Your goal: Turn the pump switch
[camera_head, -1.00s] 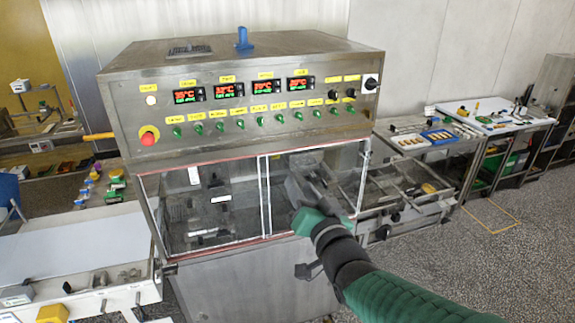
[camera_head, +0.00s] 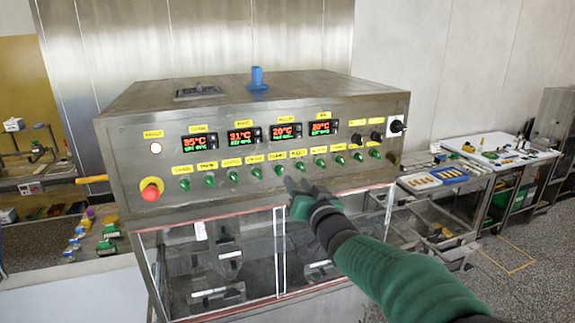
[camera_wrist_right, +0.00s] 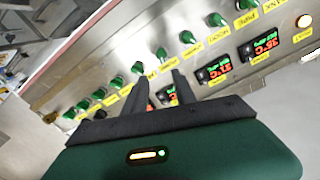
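A row of green rotary switches runs along the front of the steel machine (camera_head: 130,170), each under a yellow label. The label that seems to read PUMP (camera_wrist_right: 247,20) is in the upper right of the wrist view, with a green switch (camera_wrist_right: 240,4) beside it at the top edge. In the head view this seems to be the second switch from the left (camera_head: 209,181); its label is too small to read surely. My right gripper (camera_head: 291,186) is just below the middle of the row. In the wrist view its fingers (camera_wrist_right: 161,88) are apart and empty. My left gripper is out of view.
A red emergency button (camera_head: 151,190) is at the panel's left end. Red-lit displays (camera_head: 240,136) sit above the switches, and black knobs (camera_head: 376,136) are at right. Glass doors (camera_head: 250,260) are below the panel. A side table (camera_head: 500,152) stands at right.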

